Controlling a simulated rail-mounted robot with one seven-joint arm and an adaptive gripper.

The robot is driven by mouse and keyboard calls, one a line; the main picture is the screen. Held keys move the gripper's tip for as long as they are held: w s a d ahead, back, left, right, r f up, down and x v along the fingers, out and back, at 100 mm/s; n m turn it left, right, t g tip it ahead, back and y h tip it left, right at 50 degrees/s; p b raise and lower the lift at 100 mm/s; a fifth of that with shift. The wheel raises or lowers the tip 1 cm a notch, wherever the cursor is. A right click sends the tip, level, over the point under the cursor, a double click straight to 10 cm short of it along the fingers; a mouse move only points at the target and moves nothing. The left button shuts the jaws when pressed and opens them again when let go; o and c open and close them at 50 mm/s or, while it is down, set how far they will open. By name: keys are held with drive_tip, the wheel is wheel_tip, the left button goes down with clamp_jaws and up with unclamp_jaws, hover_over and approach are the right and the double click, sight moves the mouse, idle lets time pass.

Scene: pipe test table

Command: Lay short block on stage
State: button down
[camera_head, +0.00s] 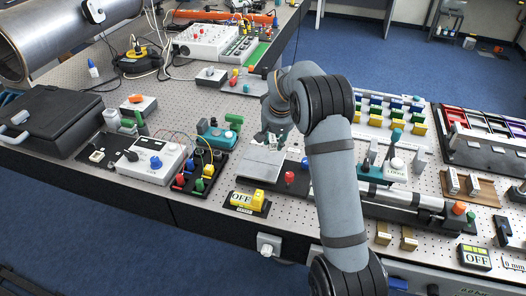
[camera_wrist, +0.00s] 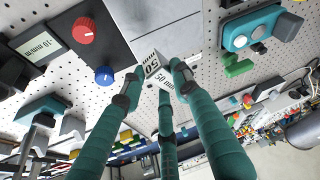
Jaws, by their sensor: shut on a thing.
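A pale block marked "50 mm" (camera_wrist: 150,66) is between the fingertips of my gripper (camera_wrist: 157,72) in the wrist view. My teal fingers are shut on it, and its marked faces show between them. A flat grey metal plate (camera_wrist: 190,22), which looks like the stage, lies just beyond the block. In the head view the plate (camera_head: 262,164) lies on the perforated table, below my gripper (camera_head: 277,138). The block is too small to make out there. I cannot tell whether the block touches the plate.
A red knob (camera_wrist: 84,30) and a blue knob (camera_wrist: 104,75) stand beside the plate. A teal device (camera_head: 218,134) stands to its left, with a yellow OFF switch (camera_head: 248,201) in front. A metal cylinder rig (camera_head: 400,196) and rows of coloured blocks (camera_head: 384,112) fill the right.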

drive_tip(key=a+f, duration=0.1)
drive_tip(key=a+f+p, duration=0.1)
drive_tip(key=a, duration=0.1)
drive_tip(key=shift+s+a, duration=0.2)
drive_tip(key=shift+a, duration=0.05)
wheel_tip(320, 180, down, 4)
drive_tip(key=shift+a+r+p, duration=0.1)
drive_tip(key=shift+r+p, duration=0.1)
drive_tip(key=shift+p, duration=0.65)
drive_tip(key=shift+f, duration=0.3)
drive_tip(key=shift+f+b, duration=0.3)
drive_tip(key=shift+b, duration=0.1)
drive_tip(key=c, duration=1.3)
unclamp_jaws()
drive_tip(key=shift+r, duration=0.1)
